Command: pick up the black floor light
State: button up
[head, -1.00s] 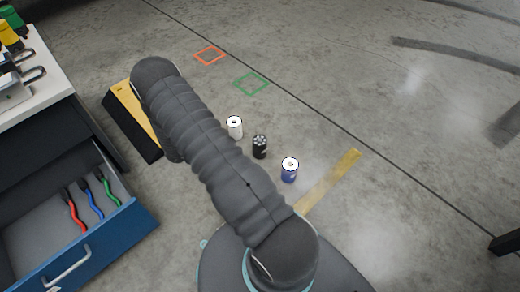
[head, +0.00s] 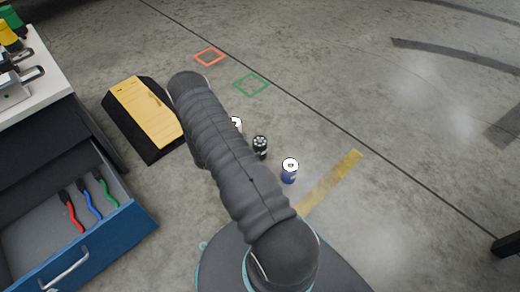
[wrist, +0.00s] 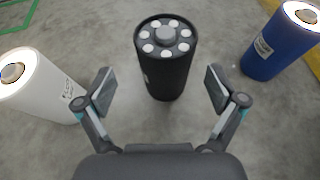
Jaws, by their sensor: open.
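The black floor light (head: 260,146) stands upright on the concrete floor between a white can and a blue can. In the wrist view the black floor light (wrist: 166,62) is centred ahead, its top showing a ring of pale dots around a grey knob. My gripper (wrist: 160,88) is open, with one finger to the left and one to the right of the light's lower part. I see floor between each finger and the light, and nothing is held. In the head view my arm hides the gripper.
The white can (wrist: 42,88) is close by my left finger, and the blue can (wrist: 282,42) is to the right. A yellow-topped black box (head: 145,112) and an open blue drawer (head: 110,235) are on the left. Orange and green floor squares (head: 251,84) lie beyond on clear floor.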

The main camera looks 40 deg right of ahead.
aim_at(260, 146)
jog(key=x, duration=0.3)
jog(key=shift+s+d+f, duration=0.2)
jog(key=shift+s+d, duration=0.05)
jog(key=shift+s, duration=0.15)
jog(key=shift+d+f, duration=0.2)
jog(key=shift+d, duration=0.4)
jog(key=shift+c, duration=0.2)
grip_shut()
